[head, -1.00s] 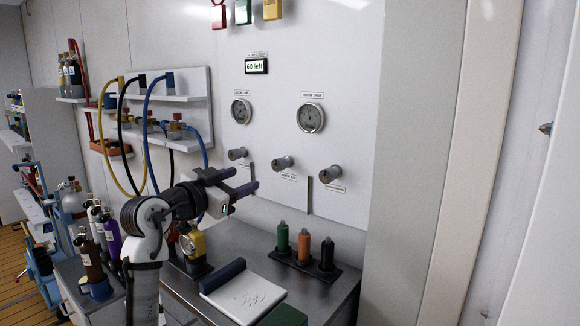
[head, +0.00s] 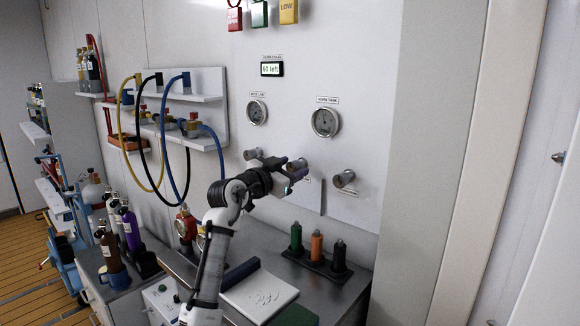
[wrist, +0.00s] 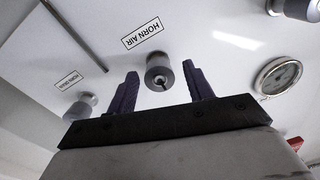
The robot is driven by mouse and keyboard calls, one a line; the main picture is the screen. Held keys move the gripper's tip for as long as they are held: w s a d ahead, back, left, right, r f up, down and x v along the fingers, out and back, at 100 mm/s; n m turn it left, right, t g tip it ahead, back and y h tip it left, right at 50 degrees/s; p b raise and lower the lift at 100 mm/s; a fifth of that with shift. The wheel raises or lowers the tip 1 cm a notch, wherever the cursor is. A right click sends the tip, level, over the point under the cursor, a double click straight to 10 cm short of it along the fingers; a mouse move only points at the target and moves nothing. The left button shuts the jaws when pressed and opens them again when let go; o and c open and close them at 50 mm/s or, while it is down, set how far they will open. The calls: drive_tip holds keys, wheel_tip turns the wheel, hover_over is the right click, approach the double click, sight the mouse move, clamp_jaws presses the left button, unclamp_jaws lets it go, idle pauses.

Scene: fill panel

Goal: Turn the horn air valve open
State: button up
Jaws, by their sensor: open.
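The horn air valve (wrist: 158,66) is a grey round knob on the white panel, beside its HORN AIR label (wrist: 142,33) in the wrist view. In the head view it is the middle knob (head: 299,164), partly hidden by my gripper (head: 290,174). In the wrist view my gripper (wrist: 160,77) is open and empty. Its two dark purple fingers point at the panel, one on each side of the knob in the picture. Gaps show between knob and fingers; I cannot tell whether the fingertips reach around it or stop short.
Similar knobs sit at left (head: 253,154) and right (head: 344,179) of the horn air valve. Gauges (head: 325,121) are above. A thin dark strip (head: 322,197) stands on the panel. Below, the metal counter holds green, orange and black bottles (head: 317,246) and a white board (head: 259,294).

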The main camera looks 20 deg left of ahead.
drive_tip(key=c, duration=1)
